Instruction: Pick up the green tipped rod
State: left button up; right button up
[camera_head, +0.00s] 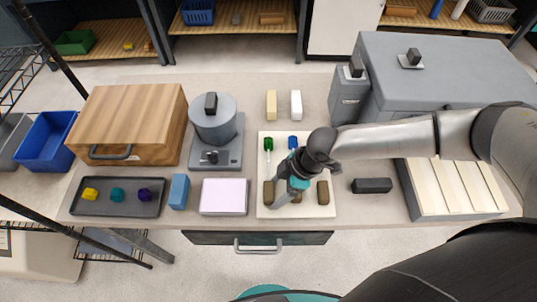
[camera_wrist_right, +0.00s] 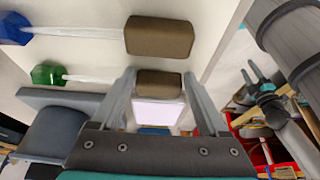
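The green tipped rod lies on a white board (camera_head: 262,212). Its green tip (camera_head: 268,143) is toward the back and its brown end (camera_head: 269,192) toward the front. In the right wrist view the green tip (camera_wrist_right: 47,75) is at the left, and its brown end (camera_wrist_right: 158,83) appears between my spread fingers. My right gripper (camera_head: 284,192) is over the front of the board, open, close to that brown end; I cannot tell whether it touches. A blue tipped rod (camera_head: 293,142) lies beside it, partly hidden by my gripper.
Another brown end (camera_head: 323,192) sits on the board's right. A pink box (camera_head: 224,197) stands to the left, a black block (camera_head: 372,185) to the right. Yellow and white blocks (camera_head: 296,104) stand behind. A grey pot on a burner (camera_head: 213,120) is at the back left.

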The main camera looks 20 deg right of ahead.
jog(key=c, duration=0.9)
jog(key=shift+r, duration=0.15)
